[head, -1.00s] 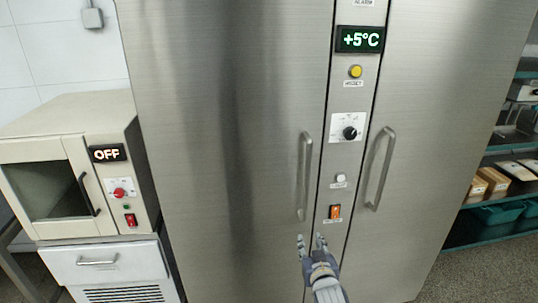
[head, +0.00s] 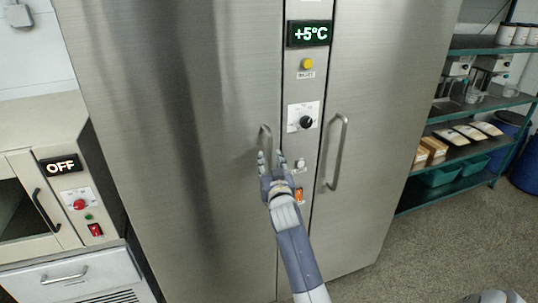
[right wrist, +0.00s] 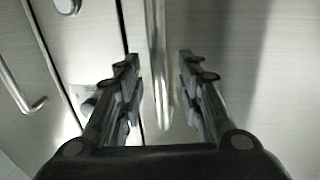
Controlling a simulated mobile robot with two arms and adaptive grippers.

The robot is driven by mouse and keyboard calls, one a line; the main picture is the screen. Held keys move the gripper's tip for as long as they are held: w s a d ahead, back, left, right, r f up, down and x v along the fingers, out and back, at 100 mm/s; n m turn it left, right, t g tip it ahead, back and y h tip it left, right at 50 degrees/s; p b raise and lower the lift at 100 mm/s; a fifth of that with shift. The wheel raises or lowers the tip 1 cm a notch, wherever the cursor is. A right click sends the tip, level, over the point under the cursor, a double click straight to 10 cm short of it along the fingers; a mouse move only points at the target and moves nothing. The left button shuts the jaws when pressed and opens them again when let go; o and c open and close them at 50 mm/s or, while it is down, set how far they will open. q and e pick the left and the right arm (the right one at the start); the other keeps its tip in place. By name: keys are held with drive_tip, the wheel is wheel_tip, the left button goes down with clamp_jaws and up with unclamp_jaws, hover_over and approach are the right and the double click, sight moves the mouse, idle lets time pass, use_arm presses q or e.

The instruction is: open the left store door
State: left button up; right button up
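The left store door (head: 180,130) is a tall brushed-steel panel that looks shut, flush with the centre strip. Its upright bar handle (head: 265,133) is near its right edge; my fingers hide the lower part in the head view. My right gripper (head: 271,156) is open in front of this handle. In the right wrist view the handle (right wrist: 157,65) runs between the two spread fingers (right wrist: 159,66), with a visible gap on both sides. My left gripper is out of view.
The centre strip carries a +5°C display (head: 309,33), a dial (head: 306,122) and an orange switch (head: 298,195). The right door's handle (head: 338,152) is close by. An oven marked OFF (head: 40,180) stands at left, shelves (head: 470,140) at right. Floor (head: 430,245) is clear at right.

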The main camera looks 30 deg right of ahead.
drive_tip(key=shift+x, duration=1.45)
drive_tip(key=shift+c, duration=0.3)
clamp_jaws()
